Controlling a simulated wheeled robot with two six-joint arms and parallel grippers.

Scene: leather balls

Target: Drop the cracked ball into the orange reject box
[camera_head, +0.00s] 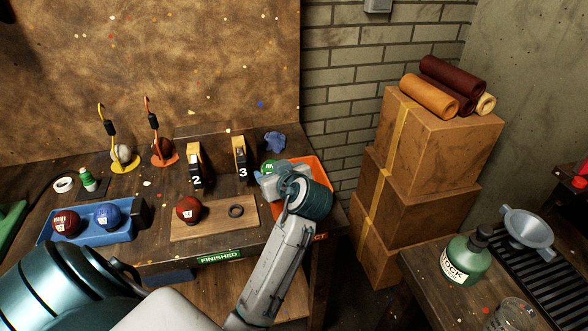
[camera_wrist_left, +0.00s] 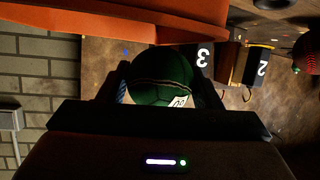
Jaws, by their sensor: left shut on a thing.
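A green ball (camera_wrist_left: 165,78) with a pale seam and a white label sits between the fingers of my left gripper (camera_wrist_left: 160,90). The gripper is shut on it. I cannot make out a crack for sure. In the head view my left gripper (camera_head: 270,178) and part of the green ball (camera_head: 267,166) are at the left side of the orange reject box (camera_head: 322,174), near its rim. My wrist hides much of the box and its inside. The box's orange wall (camera_wrist_left: 110,22) shows in the left wrist view. My right gripper is not in view.
A red ball (camera_head: 188,208) and a dark ring are on a wooden board (camera_head: 215,228). A blue tray (camera_head: 90,236) holds a red and a blue ball. Numbered stands 2 (camera_head: 195,165) and 3 (camera_head: 240,160), and a blue cloth (camera_head: 274,142), are behind. Cardboard boxes (camera_head: 420,200) stand right.

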